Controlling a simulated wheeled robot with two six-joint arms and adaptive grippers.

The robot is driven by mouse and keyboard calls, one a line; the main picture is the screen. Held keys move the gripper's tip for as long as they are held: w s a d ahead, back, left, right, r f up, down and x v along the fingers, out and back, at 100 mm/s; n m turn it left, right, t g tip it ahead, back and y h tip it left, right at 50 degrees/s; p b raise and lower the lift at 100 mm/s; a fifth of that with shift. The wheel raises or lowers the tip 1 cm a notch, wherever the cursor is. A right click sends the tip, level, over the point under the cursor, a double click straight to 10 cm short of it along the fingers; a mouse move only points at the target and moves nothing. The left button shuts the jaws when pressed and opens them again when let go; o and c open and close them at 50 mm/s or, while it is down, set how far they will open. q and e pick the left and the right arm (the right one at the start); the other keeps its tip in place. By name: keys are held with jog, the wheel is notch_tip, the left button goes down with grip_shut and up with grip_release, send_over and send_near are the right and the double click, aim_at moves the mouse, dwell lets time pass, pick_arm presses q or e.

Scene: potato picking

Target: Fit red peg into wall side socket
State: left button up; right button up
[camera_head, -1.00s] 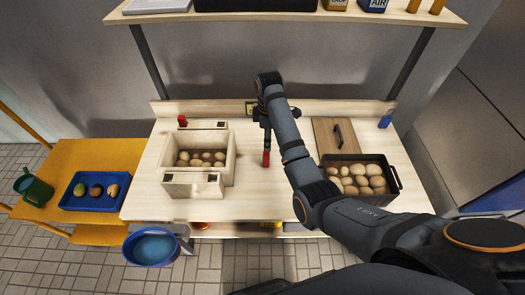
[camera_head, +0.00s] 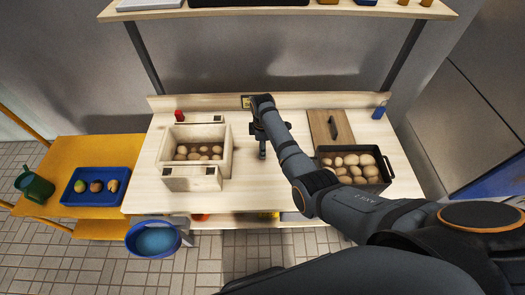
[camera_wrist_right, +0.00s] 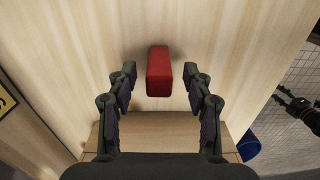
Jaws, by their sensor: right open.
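The red peg (camera_wrist_right: 159,72) shows in the right wrist view, between and just beyond my right gripper's fingertips (camera_wrist_right: 158,86). A gap shows on both sides of it, so the open fingers are not closed on it. Light wood lies behind it. In the head view my right gripper (camera_head: 261,142) points down over the middle of the table (camera_head: 268,195), and the peg is hidden there. A yellow label (camera_head: 247,101) is on the low back wall just behind the gripper. My left gripper (camera_wrist_right: 296,106) shows small at the right edge of the wrist view; its jaw state is unclear.
A wooden box (camera_head: 168,184) of potatoes stands left, with a small red object (camera_head: 180,115) behind it. A black crate (camera_head: 391,171) of potatoes and a board (camera_head: 320,123) are right. A blue bucket (camera_head: 153,240) is below the front edge. The front middle table is clear.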

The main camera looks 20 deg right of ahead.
jog(key=shift+w+f, duration=0.1)
jog(key=shift+f, duration=0.1)
jog(key=shift+r, duration=0.1)
grip_shut()
